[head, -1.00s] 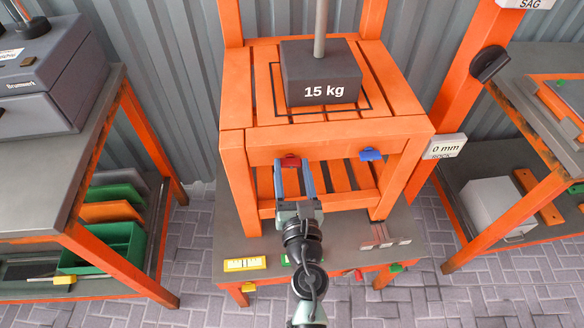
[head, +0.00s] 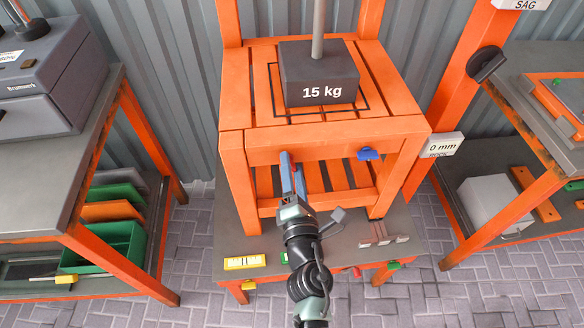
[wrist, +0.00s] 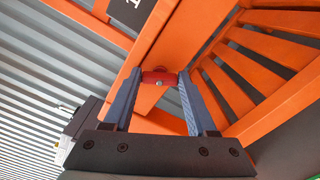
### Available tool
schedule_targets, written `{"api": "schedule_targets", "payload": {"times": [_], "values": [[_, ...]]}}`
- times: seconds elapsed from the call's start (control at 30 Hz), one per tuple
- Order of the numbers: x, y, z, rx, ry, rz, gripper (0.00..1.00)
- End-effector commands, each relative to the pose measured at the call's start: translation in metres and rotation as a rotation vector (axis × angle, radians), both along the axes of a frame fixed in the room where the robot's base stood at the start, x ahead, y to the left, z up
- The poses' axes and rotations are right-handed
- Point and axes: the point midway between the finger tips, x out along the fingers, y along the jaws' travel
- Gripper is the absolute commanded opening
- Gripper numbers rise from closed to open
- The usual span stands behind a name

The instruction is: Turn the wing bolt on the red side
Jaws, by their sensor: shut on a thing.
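The red wing bolt (wrist: 159,77) is on the front rail of the orange slatted stool (head: 335,137). In the wrist view it sits between the tips of my gripper (wrist: 157,80), whose two blue fingers are shut on it. A blue wing bolt (head: 368,154) is on the right part of the same rail, apart from my gripper.
A dark 15 kg block (head: 320,75) with a rod rests on the stool top. The stool stands on a grey bench (head: 345,235) with a yellow label block (head: 245,262). Side benches stand left and right. A 0 mm sign (head: 446,145) is at the right.

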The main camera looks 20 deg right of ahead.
Motion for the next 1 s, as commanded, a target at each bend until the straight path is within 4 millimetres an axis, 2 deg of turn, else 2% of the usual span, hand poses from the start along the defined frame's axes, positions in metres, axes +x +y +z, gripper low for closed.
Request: {"api": "schedule_targets", "payload": {"times": [1.0], "values": [[-0.0002,0.0005,-0.0036,0.93,-0.265,0.0,0.02]]}}
